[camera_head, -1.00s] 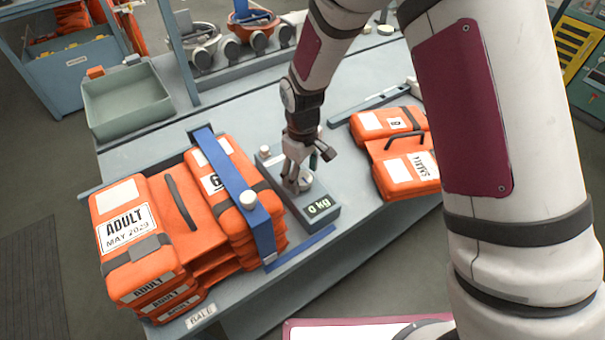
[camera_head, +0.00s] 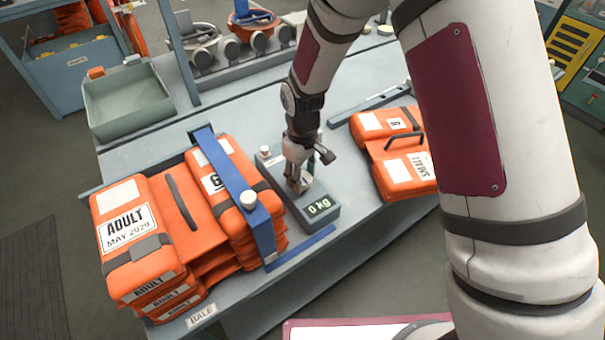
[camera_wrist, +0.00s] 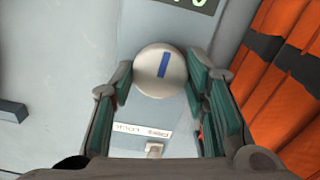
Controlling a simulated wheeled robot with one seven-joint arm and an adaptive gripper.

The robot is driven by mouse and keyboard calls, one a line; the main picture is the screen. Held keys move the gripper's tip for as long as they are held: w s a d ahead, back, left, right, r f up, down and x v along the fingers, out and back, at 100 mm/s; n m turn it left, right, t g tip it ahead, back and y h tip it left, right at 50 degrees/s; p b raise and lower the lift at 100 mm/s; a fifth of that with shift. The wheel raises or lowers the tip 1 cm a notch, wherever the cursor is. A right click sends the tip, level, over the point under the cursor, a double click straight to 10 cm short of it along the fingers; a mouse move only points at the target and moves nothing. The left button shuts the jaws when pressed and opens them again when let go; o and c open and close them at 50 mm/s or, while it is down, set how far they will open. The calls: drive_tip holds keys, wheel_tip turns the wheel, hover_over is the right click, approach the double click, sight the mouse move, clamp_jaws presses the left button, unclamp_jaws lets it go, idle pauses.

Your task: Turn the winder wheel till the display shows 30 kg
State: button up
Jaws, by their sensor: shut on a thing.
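The winder unit (camera_head: 327,217) is a grey box on the bench, and its lit display (camera_head: 319,206) reads 0 kg. The winder wheel is a round, pale knob with a blue stripe, seen in the wrist view (camera_wrist: 160,73). My gripper (camera_head: 300,186) points down over the unit and hides most of the wheel in the head view. In the wrist view its green-padded fingers (camera_wrist: 163,92) stand on either side of the wheel, shut on it. Only a sliver of the display shows at the top there.
A stack of orange adult life jackets (camera_head: 190,235) under a blue strap (camera_head: 235,180) stands left of the unit. More orange jackets (camera_head: 395,155) lie to the right. A grey-green bin (camera_head: 128,105) sits at the back left. The bench between is mostly clear.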

sight(303, 178)
drive_tip(key=m, duration=0.5)
drive_tip(key=shift+s+p, duration=0.1)
drive_tip(key=shift+p, duration=0.2)
drive_tip(key=m, duration=0.5)
drive_tip(key=shift+p, duration=0.35)
drive_tip(key=shift+m, duration=0.3)
drive_tip(key=o, duration=1.1)
drive_tip(key=shift+o, duration=0.2)
wheel_tip(303, 178, up, 12)
